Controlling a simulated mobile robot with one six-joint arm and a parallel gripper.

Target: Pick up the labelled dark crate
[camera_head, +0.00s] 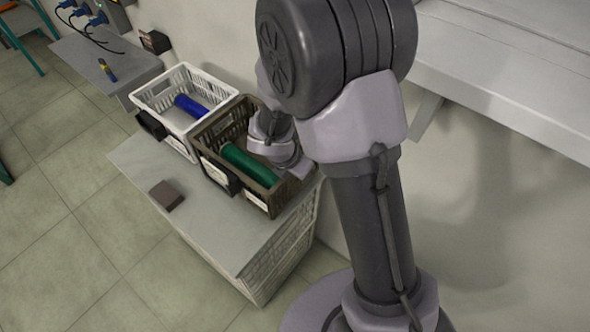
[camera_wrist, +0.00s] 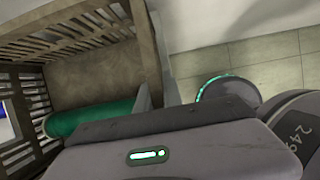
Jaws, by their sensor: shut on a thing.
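The dark brown slatted crate (camera_head: 208,133) stands on a grey-topped unit in the head view, with pale labels (camera_head: 214,171) on its near side. A green cylinder (camera_head: 248,165) lies inside it. My gripper (camera_head: 290,168) is at the crate's right end, its jaws mostly hidden behind my wrist, and is shut on the crate's wall. In the wrist view the crate (camera_wrist: 95,75) fills the upper left, with the green cylinder (camera_wrist: 85,118) inside. One pale finger (camera_wrist: 145,100) shows against the crate's wall. I cannot tell whether the crate is clear of the top.
A white crate (camera_head: 170,80) with a blue cylinder (camera_head: 190,106) stands close beside the dark crate at left. A small brown block (camera_head: 166,195) lies on the unit's grey top (camera_head: 215,235), which is otherwise clear in front. A wall is behind, and a grey shelf (camera_head: 500,70) is at upper right.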

